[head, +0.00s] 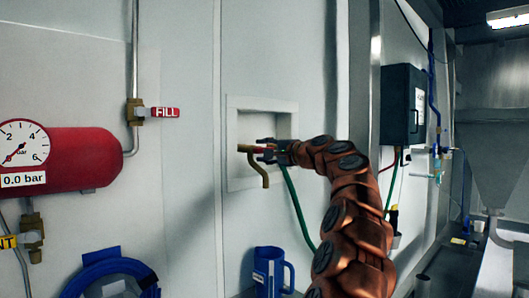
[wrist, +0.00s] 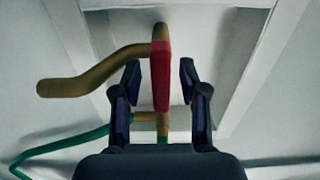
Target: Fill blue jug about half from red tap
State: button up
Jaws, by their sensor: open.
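The brass tap (head: 262,177) with its bent spout comes out of a white recess in the wall in the head view. In the wrist view its brass spout (wrist: 85,80) curves to the left, and its red handle (wrist: 160,75) lies between the two fingers. My gripper (head: 268,149) is at the tap; in the wrist view my gripper (wrist: 158,85) is open, with a finger on each side of the red handle and gaps visible. The blue jug (head: 265,271) stands upright below the tap, at the bottom of the head view. Its inside cannot be seen.
A green hose (head: 297,207) hangs from the tap area, beside my arm. A red tank (head: 85,160) with a gauge and a FILL valve (head: 165,112) are on the left. A blue ring-shaped object (head: 110,270) is at lower left. A dark box (head: 402,105) hangs on the right wall.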

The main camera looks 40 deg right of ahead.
jog(key=shift+s, duration=0.15)
jog(key=s, duration=1.1)
jog(key=shift+s, duration=0.4)
jog(key=shift+a, duration=0.15)
